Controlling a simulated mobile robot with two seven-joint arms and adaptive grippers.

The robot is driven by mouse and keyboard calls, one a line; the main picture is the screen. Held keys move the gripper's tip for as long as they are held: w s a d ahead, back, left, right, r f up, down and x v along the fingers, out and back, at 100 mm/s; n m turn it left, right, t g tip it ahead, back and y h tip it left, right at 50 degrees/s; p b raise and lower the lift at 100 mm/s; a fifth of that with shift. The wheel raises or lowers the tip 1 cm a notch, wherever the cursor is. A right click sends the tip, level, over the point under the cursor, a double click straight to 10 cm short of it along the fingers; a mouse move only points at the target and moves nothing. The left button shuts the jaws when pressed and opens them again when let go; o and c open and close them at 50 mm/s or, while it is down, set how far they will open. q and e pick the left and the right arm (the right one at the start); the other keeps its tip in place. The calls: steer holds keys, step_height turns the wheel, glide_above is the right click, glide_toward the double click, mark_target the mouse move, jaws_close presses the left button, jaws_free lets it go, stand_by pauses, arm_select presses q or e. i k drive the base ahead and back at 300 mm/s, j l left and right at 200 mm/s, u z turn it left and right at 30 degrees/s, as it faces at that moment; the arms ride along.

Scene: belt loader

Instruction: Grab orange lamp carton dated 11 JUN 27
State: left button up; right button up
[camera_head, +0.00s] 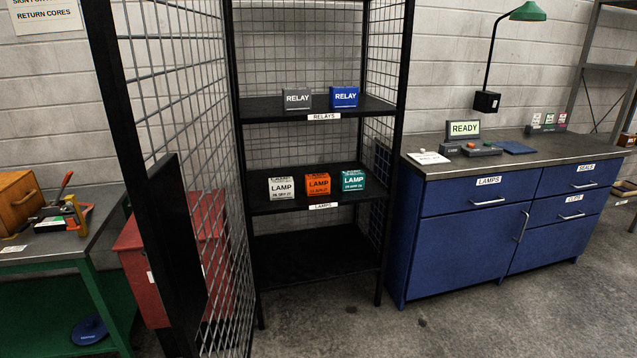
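An orange carton (317,184) marked LAMP stands on the shelf labelled LAMPS in the black mesh cage. A small date line shows on its front, but it is too small to read surely. A white LAMP carton (282,187) stands to its left and a teal LAMP carton (353,181) to its right. The cage's mesh door (190,170) stands open at the left. Neither of my grippers is in view.
A grey RELAY carton (297,99) and a blue RELAY carton (344,97) stand on the shelf above. The bottom shelf (310,258) looks empty. A blue cabinet (455,240) stands right of the cage, a red cabinet (140,262) behind the door. Bare floor lies in front.

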mark_target(316, 184)
steer(key=i+l, duration=0.35)
steer(key=i+l+u, duration=0.15)
steer(key=i+l, duration=0.5)
steer(key=l, duration=0.2)
steer(key=i+l+u, duration=0.15)
steer(key=i+l, duration=0.5)
steer(key=l, duration=0.25)
steer(key=i+l+u, duration=0.15)
steer(key=i+l, duration=0.15)
steer(key=l, duration=0.15)
